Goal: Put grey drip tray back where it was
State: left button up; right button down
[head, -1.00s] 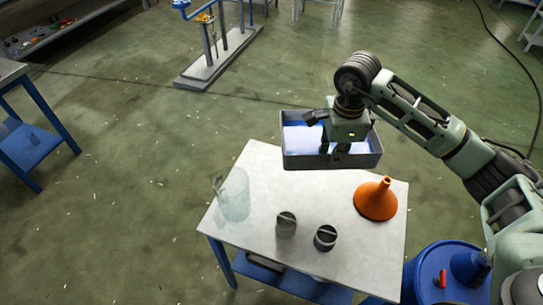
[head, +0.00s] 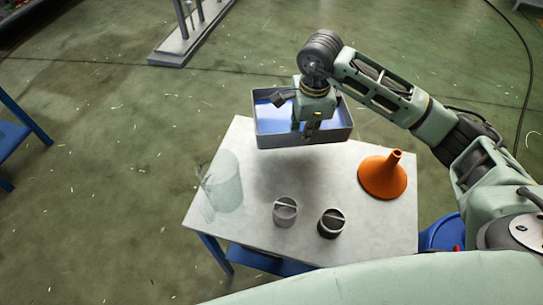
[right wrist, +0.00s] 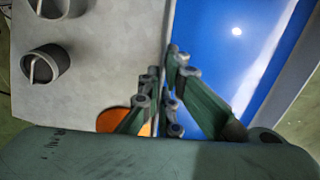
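The grey drip tray (head: 276,141), with a blue inside, hangs above the back edge of the white-topped table (head: 340,230), and a shadow lies on the top below it. My right gripper (head: 311,132) is shut on the tray's near wall. In the right wrist view, the gripper fingers (right wrist: 163,92) straddle the tray's wall, with the blue inside of the tray (right wrist: 222,55) to the right. My left gripper is not in view.
On the table stand a clear glass vessel (head: 226,181) at left, two grey cylindrical pieces (head: 285,211) (head: 331,223) at front and an orange funnel (head: 383,177) at right. The table's middle is bare. A blue drum (head: 440,235) stands at its right.

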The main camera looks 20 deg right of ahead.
jog(key=a+f+p, duration=0.3)
jog(key=a+f, duration=0.6)
jog(key=shift+s, duration=0.1)
jog(key=shift+f, duration=0.15)
jog(key=c, duration=2)
grip_release()
jog(key=shift+s, duration=0.1)
